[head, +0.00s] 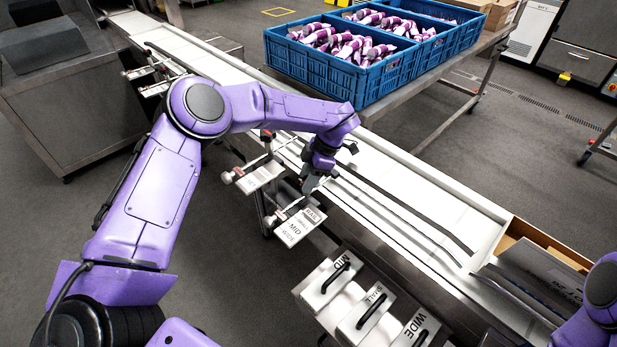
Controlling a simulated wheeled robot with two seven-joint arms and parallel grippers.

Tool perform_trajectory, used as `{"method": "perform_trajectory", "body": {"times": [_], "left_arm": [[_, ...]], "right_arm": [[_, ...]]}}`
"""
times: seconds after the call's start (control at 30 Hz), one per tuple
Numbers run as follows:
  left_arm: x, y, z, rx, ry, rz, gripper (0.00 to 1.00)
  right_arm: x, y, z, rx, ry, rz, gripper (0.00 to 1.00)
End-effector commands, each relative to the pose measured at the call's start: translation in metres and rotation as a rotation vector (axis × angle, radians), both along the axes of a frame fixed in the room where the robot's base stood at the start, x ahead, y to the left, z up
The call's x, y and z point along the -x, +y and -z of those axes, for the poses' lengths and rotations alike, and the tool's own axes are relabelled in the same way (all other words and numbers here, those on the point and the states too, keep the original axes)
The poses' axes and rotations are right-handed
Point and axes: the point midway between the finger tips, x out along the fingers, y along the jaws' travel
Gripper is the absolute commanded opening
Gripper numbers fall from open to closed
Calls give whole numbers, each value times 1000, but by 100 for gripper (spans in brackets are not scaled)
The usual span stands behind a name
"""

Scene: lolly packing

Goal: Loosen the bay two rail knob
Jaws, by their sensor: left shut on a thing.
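My left gripper (311,186) points down over the near edge of the white conveyor, at the rail bracket behind the plate reading RAIL, MID and WIDE (298,226). It is shut on what appears to be that bracket's rail knob, which the fingers mostly hide. I cannot read a bay number here. A second, similar label plate (259,176) hangs from the neighbouring bracket to the left, with a pale round knob (227,178) at its end. Part of my right arm shows at the right edge, but its gripper is out of view.
Blocks marked MID (328,282), STALL or similar (366,318) and WIDE (414,330) stand at the front. Blue crates (340,78) of purple-and-white packs stand behind the conveyor (440,185). An open carton (540,245) is at its right end. Dark guide rails run along the belt.

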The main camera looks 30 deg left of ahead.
Motion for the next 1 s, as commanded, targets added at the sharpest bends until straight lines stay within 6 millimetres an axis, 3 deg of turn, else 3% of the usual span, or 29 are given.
{"method": "perform_trajectory", "body": {"times": [0.6, 1.0], "left_arm": [[-2, 3, 2, 1, 0, -549, 16], [-3, 3, 1, 1, 0, -732, 16]], "right_arm": [[0, 0, 25, 0, 0, 0, 43], [0, 0, 34, 0, 0, 0, 43]]}}
